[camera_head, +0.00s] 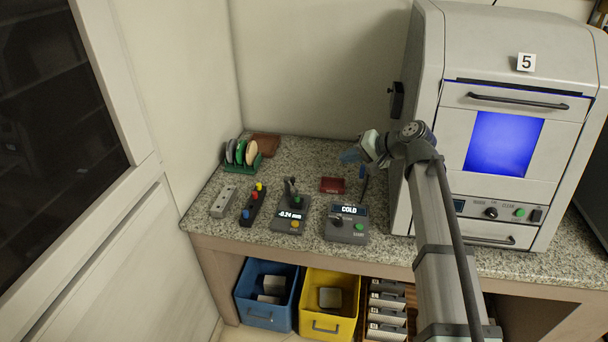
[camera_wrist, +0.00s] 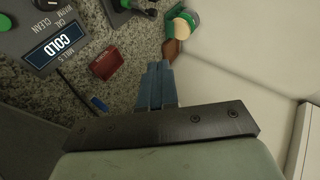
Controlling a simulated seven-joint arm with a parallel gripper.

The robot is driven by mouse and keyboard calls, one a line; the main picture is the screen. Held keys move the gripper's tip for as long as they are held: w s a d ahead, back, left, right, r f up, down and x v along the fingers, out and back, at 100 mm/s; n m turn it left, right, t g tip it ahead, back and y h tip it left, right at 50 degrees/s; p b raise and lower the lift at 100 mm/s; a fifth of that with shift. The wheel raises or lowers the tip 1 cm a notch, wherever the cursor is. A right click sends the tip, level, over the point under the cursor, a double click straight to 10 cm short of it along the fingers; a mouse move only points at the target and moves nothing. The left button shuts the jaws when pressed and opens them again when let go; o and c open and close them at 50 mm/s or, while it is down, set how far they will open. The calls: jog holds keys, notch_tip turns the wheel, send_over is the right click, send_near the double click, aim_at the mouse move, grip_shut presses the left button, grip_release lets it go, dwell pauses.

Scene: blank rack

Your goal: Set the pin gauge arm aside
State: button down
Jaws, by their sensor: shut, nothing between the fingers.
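The pin gauge (camera_head: 291,215) stands on the granite worktop, its display reading -0.24 mm. A dark upright part, which looks like its arm (camera_head: 288,186), rises at its back beside a green round piece; the arm's exact position is too small to tell. Part of what looks like this gauge shows at the top edge of the wrist view (camera_wrist: 140,8). My gripper (camera_head: 350,155) is above the worktop, to the right of and behind the gauge, apart from it. Its blue fingers (camera_wrist: 157,68) are together and empty in the wrist view.
A box reading COLD (camera_head: 347,224), a dark red tray (camera_head: 332,185), a thin dark blue tool (camera_head: 363,180), a button strip (camera_head: 254,204), a grey block (camera_head: 223,201) and a disc rack (camera_head: 242,156) share the worktop. A machine (camera_head: 460,110) stands right. Blue (camera_head: 262,315) and yellow (camera_head: 325,324) bins sit below.

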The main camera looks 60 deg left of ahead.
aim_at(292, 183)
jog(key=w+a+f+n+h, duration=0.1)
jog(key=a+f+n+h, duration=0.3)
jog(key=a+n, duration=0.3)
jog(key=shift+n, duration=0.3)
jog(key=s+a+f, duration=0.6)
jog(key=s+f, duration=0.1)
jog(key=f, duration=0.1)
jog(key=shift+a, duration=0.15)
dwell(0.4)
